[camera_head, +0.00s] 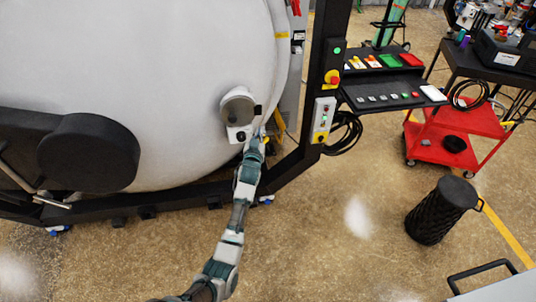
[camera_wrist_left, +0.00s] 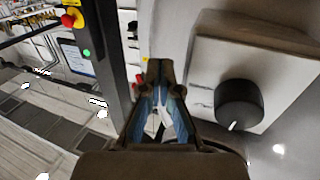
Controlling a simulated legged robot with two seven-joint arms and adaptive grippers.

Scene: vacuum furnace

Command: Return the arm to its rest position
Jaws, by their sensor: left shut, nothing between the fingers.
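My left arm reaches forward from the bottom of the head view to the furnace's right side. My left gripper (camera_head: 257,137) is at the far end of the arm, just right of a small box with a dark knob (camera_head: 241,136) on the white furnace (camera_head: 150,60). In the left wrist view the gripper (camera_wrist_left: 158,68) has its fingertips together with nothing between them. The black knob (camera_wrist_left: 239,103) on its pale box is to the right of the fingers, apart from them. My right gripper is not in view.
A dark frame post (camera_head: 322,80) with buttons stands right of the gripper. A control panel (camera_head: 385,85), a red cart (camera_head: 450,145) and a black bin (camera_head: 440,210) are further right. Open floor (camera_head: 330,230) lies between my arm and the bin.

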